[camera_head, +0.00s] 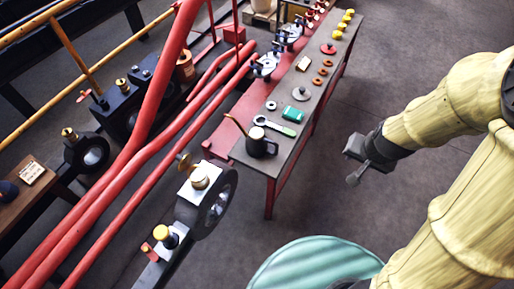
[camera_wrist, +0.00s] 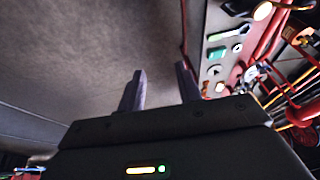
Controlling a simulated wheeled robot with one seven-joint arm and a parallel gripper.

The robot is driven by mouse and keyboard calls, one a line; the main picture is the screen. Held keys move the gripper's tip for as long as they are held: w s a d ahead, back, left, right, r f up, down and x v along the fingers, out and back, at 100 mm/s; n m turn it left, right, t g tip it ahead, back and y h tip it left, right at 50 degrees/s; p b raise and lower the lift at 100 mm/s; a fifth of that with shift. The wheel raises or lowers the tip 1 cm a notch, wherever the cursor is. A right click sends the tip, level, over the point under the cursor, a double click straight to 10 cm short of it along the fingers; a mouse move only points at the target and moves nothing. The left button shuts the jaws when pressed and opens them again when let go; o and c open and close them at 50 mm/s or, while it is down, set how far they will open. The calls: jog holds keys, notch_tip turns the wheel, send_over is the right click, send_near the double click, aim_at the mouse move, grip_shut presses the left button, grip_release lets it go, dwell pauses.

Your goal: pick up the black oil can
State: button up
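The black oil can (camera_head: 262,149) stands upright at the near end of the long dark-topped bench, in the head view. It has a pale round top, and its thin brass spout points up and left. My gripper (camera_head: 352,163) is in free space to the right of the bench, apart from the can. In the wrist view my gripper (camera_wrist: 160,72) has its two fingers spread with nothing between them. A pale round shape at the upper right edge of the wrist view looks like the can's top (camera_wrist: 262,11), but most of it is dark or cut off.
Several small parts line the bench further back. Red pipes (camera_head: 150,150) run along its left side. The floor to the right is clear.

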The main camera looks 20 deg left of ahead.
jog(key=w+a+f+t+b, duration=0.1)
jog(key=w+a+f+b, duration=0.1)
jog(key=a+f, duration=0.3)
jog(key=w+a+f+b, duration=0.1)
jog(key=a+f+b, duration=0.2)
jog(key=f, duration=0.4)
jog(key=n+t+y+b, duration=0.1)
jog(key=n+t+b, duration=0.1)
jog(key=t+b, duration=1.2)
send_near(276, 151)
jog(key=s+d+r+g+b, duration=0.1)
jog(key=s, duration=0.6)
jog(key=shift+w+d+r, duration=0.15)
jog(key=shift+w+d, duration=0.05)
jog(key=shift+w, duration=0.05)
jog(key=shift+w, duration=0.1)
jog(key=w, duration=0.4)
jog(key=w+a+b, duration=0.1)
jog(key=w, duration=0.6)
jog(key=shift+w+a, duration=0.25)
jog(key=shift+w, duration=0.15)
jog(key=shift+w+a+f+b, duration=0.15)
jog(key=shift+w+b, duration=0.1)
jog(key=shift+w, duration=0.6)
jog(key=shift+w+a+b, duration=0.15)
jog(key=shift+w+b, duration=0.05)
jog(key=shift+w, duration=0.7)
jog(key=shift+w+a+f+b, duration=0.15)
jog(key=shift+w+b, duration=0.1)
jog(key=shift+w, duration=0.6)
